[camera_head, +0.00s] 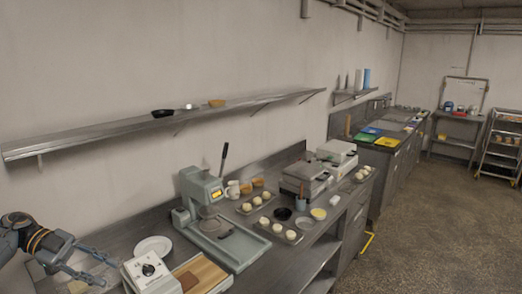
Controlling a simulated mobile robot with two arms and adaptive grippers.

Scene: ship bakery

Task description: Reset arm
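My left arm comes in at the lower left, and its gripper (104,272) is over the left end of the steel counter. The two fingers are spread apart with nothing visible between them. The fingertips are close to a white box with a dial (149,272); I cannot tell whether they touch it. My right gripper is not in view.
A white plate (153,246), a wooden board (201,275) and a grey press (203,190) stand near the gripper. Trays of dough balls (278,228) lie farther right. A wall shelf (100,135) runs above the counter. Open floor (430,240) lies at right.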

